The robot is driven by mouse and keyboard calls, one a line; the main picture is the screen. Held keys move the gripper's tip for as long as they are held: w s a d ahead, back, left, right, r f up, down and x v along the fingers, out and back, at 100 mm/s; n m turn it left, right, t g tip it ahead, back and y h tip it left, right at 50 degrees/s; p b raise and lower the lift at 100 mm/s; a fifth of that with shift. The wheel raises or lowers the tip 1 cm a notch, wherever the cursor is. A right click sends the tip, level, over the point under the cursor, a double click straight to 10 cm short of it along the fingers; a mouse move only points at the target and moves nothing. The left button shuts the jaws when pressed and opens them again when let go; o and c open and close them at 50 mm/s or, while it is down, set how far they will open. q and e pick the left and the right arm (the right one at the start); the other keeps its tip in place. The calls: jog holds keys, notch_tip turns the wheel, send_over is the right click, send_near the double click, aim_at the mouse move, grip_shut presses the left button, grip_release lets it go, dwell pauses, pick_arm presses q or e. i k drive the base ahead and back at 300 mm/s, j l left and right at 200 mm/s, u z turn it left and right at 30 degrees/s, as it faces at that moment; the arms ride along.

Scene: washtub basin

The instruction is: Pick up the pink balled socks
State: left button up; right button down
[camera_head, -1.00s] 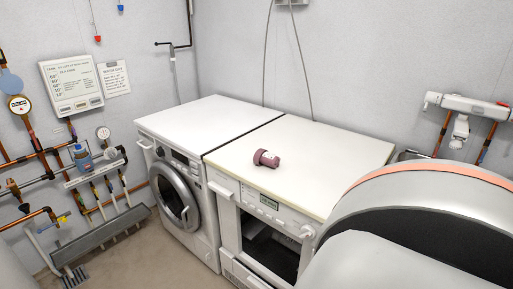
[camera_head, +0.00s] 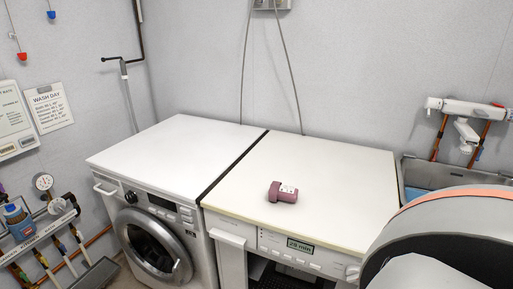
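The pink balled socks (camera_head: 283,192) lie on the white top of the right-hand machine (camera_head: 320,170), near its front edge and above the display panel. They look like a small mauve-pink bundle with a pale patch on the right side. Nothing touches them. Neither of my grippers shows in the head view. A large grey rounded part with an orange band, which seems to be part of my own arm, fills the lower right corner.
A front-loading washing machine (camera_head: 170,150) stands left of the right-hand machine, with a dark gap between their tops. Both tops are otherwise clear. A sink basin (camera_head: 440,178) with a wall tap (camera_head: 465,130) is at the right. Pipes and a blue bottle (camera_head: 17,220) are at the left.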

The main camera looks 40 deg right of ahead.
aim_at(277, 191)
jog(key=i+j+z, duration=0.1)
jog(key=z, duration=0.35)
jog(key=i+j+z, duration=0.15)
jog(key=z, duration=0.25)
jog(key=j+z, duration=0.15)
jog(key=z, duration=0.3)
jog(key=i+j+z, duration=0.1)
jog(key=j+z, duration=0.15)
jog(key=z, duration=0.15)
jog(key=j+z, duration=0.2)
jog(key=z, duration=0.25)
jog(key=j+z, duration=0.2)
jog(key=z, duration=0.2)
